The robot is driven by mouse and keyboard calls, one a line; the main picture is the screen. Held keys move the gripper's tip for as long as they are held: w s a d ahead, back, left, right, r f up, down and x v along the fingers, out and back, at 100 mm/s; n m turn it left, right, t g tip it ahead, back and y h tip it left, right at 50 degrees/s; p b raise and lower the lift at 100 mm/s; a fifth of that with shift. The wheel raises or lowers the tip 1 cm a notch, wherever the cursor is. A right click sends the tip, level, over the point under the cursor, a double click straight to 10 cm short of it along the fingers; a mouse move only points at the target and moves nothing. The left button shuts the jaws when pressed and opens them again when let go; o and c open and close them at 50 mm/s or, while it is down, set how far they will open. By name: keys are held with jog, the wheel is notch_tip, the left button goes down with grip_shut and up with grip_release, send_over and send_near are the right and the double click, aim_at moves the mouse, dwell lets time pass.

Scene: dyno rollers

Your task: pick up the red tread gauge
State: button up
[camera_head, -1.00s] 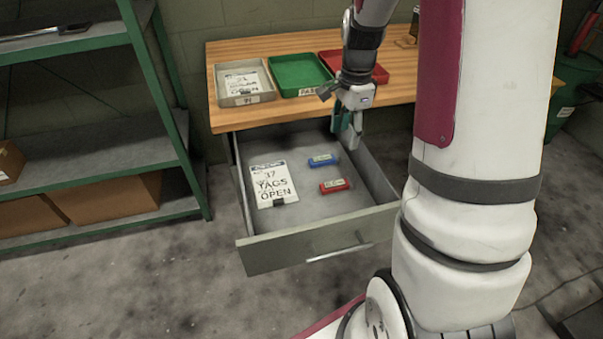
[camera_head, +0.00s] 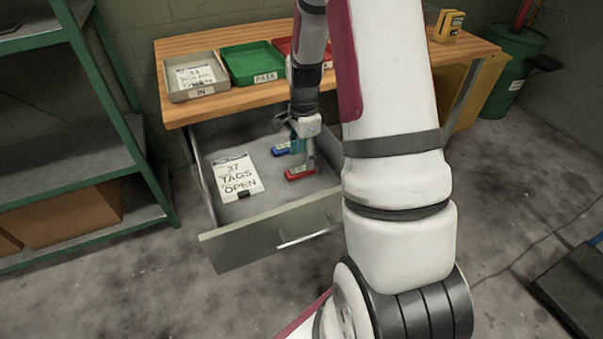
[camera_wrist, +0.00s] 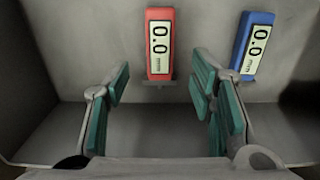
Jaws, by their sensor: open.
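The red tread gauge (camera_head: 299,173) lies in the open drawer (camera_head: 262,222). In the wrist view the red gauge (camera_wrist: 160,45) shows a "0.0" display and sits ahead of and between my open fingers. My gripper (camera_head: 304,158) is low in the drawer, close to the red gauge. In the wrist view my gripper (camera_wrist: 160,105) has its teal pads well apart with nothing between them. A blue gauge (camera_head: 285,148) lies just behind the red one. In the wrist view the blue gauge (camera_wrist: 252,45) is to the right, slightly tilted, beyond the right finger.
A paper card (camera_head: 238,178) marked "37 TAGS OPEN" lies at the drawer's left. Grey (camera_head: 197,92), green (camera_head: 250,78) and red (camera_head: 285,45) trays stand on the wooden bench (camera_head: 170,48). A green shelf (camera_head: 110,150) stands left.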

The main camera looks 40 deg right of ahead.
aim_at(302, 169)
jog(key=f, duration=0.1)
jog(key=f+b, duration=0.1)
jog(key=f, duration=0.2)
jog(key=shift+w+a+f+b, duration=0.1)
jog(key=shift+a+f+b, duration=0.15)
jog(key=shift+f+b, duration=0.15)
jog(key=shift+r, duration=0.1)
jog(key=shift+c, duration=0.6)
grip_shut()
